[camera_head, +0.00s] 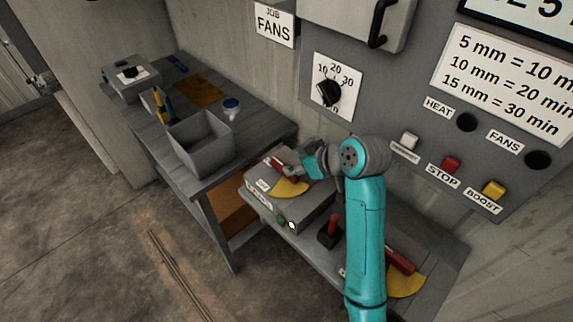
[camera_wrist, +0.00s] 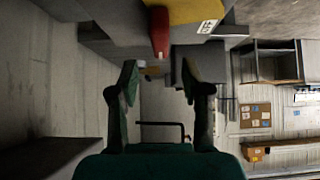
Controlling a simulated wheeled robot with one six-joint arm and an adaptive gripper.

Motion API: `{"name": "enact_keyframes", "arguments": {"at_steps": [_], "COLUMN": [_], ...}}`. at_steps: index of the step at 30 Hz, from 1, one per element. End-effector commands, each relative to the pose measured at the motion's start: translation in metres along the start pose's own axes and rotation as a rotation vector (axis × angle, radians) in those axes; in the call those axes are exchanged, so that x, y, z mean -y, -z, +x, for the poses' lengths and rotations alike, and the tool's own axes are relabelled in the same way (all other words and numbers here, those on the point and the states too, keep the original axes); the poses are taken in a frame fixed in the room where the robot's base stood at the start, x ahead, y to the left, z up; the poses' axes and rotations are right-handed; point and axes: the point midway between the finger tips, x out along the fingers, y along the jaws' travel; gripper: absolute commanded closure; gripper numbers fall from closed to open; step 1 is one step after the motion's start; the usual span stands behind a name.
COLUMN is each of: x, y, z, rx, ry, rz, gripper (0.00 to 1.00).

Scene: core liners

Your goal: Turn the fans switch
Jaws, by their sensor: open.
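A grey switch box (camera_head: 300,208) with a red lever handle (camera_head: 284,172) on a yellow plate (camera_head: 291,188) sits on the low bench; its label is too small to read surely. A second red lever (camera_head: 401,261) on a yellow plate (camera_head: 408,285) is further right, partly hidden by my arm. I cannot tell which is the fans switch. My gripper (camera_head: 296,167) is close beside the left lever. In the wrist view, the red handle (camera_wrist: 159,32) lies ahead of my open, empty gripper (camera_wrist: 160,80), apparently beyond the fingertips.
A small red-handled item (camera_head: 330,232) stands between the levers. A grey bin (camera_head: 201,147) is on the left table.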

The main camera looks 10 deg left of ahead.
Motion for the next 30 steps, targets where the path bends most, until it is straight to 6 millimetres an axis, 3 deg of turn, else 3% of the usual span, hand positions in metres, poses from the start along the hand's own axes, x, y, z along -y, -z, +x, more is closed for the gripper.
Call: {"name": "enact_keyframes", "arguments": {"at_steps": [6, 12, 25, 26, 30], "x": [0.001, 0.0, 0.0, 0.0, 0.0], "y": [0.0, 0.0, 0.0, 0.0, 0.0], "z": [0.04, 0.063, 0.072, 0.072, 0.072], "rx": [0.002, 0.001, 0.0, 0.0, 0.0], "ry": [0.002, 0.0, -0.001, -0.001, -0.001], "rz": [0.001, 0.001, 0.0, 0.0, 0.0], "gripper": [0.52, 0.52, 0.52, 0.57, 0.92]}}
